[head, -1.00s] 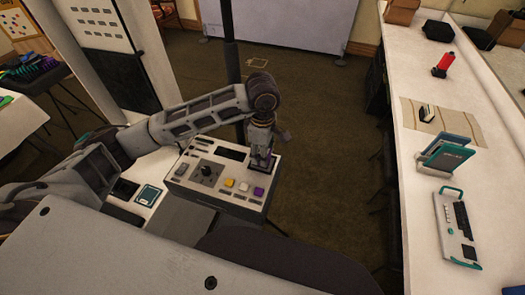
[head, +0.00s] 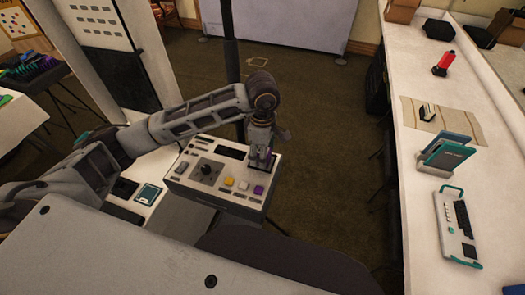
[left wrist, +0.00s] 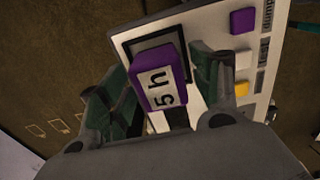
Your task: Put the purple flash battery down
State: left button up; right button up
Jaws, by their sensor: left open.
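The purple flash battery (left wrist: 168,68) is a purple block with a white label reading "5 h". In the left wrist view it sits at a dark-framed square on the light control panel (left wrist: 128,38). My left gripper (left wrist: 158,85) is open, with one finger on each side of the battery. In the head view my left gripper (head: 262,158) points down at the far right of the panel (head: 187,168), and only a little purple shows between its fingers. Whether the battery's underside rests fully on the panel is hidden. My right gripper is not in view.
The panel carries a joystick (head: 207,171) and yellow (head: 229,182), white and purple buttons close to my left gripper. A long white counter (head: 415,215) at right holds a red bottle (head: 442,66) and several devices. Open carpet (head: 330,150) lies between.

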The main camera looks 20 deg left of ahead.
pick_arm(q)
jog(key=shift+r, duration=0.1)
notch_tip(320, 180, up, 10)
jog(key=shift+r+b, duration=0.1)
jog(key=shift+b, duration=0.8)
jog(key=shift+r, duration=0.9)
jog(key=shift+a, duration=0.15)
